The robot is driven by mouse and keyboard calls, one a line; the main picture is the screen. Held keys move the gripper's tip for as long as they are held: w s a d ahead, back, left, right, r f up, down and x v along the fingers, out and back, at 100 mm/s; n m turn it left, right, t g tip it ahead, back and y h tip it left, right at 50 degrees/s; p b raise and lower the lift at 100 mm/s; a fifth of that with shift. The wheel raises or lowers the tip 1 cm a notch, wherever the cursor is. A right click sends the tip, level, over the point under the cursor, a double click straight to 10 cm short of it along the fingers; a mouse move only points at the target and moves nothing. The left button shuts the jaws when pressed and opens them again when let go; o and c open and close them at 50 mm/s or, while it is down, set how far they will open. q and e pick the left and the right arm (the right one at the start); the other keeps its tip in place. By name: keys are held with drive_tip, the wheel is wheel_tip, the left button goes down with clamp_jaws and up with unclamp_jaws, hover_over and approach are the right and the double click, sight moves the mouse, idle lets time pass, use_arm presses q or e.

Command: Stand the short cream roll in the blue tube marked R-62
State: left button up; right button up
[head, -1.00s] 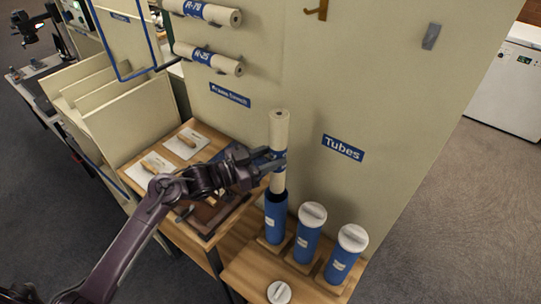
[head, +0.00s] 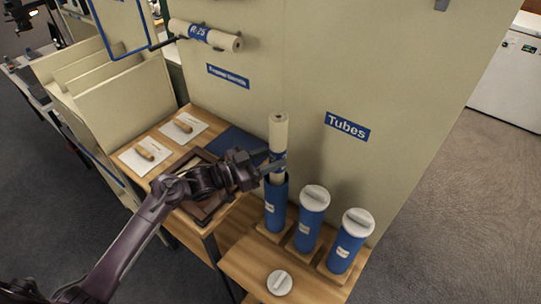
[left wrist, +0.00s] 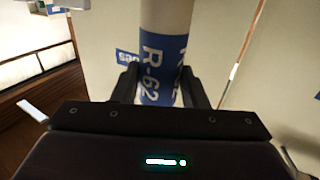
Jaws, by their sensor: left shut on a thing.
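The short cream roll (head: 278,133) stands upright, with its lower end inside the mouth of the open blue tube (head: 275,208), leftmost of three. The tube's small label is too blurred to read. My left gripper (head: 274,165) is shut on the roll's blue band, just above the tube's rim. In the left wrist view the roll's band (left wrist: 160,70) reads R-62 between the two fingers. How deep the roll's end sits is hidden by the tube. My right gripper is not in view.
Two blue tubes with white lids, the middle one (head: 311,218) and the right one (head: 349,240), stand close beside. A loose white lid (head: 279,283) lies in front on the wooden shelf. The wall with the Tubes sign (head: 347,127) rises behind. Roll R-25 (head: 207,36) hangs above.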

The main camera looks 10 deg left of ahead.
use_arm(q)
drive_tip(key=shift+f+b, duration=2.95)
drive_tip(key=shift+f, duration=1.3)
drive_tip(key=shift+s+f+b, duration=0.3)
drive_tip(key=shift+f+b, duration=0.2)
drive_tip(key=shift+f, duration=0.25)
drive_tip(key=shift+s+f+b, duration=0.25)
drive_tip(key=shift+f+b, duration=0.2)
drive_tip(key=shift+f, duration=0.25)
drive_tip(key=o, duration=1.1)
drive_tip(key=shift+w+f, duration=0.1)
drive_tip(key=shift+o, duration=0.2)
wheel_tip(320, 180, up, 24)
hover_over(267, 189)
drive_tip(key=w, duration=0.2)
drive_tip(key=shift+t+b, duration=0.4)
drive_tip(key=shift+b, duration=0.05)
drive_tip(key=shift+s, duration=0.1)
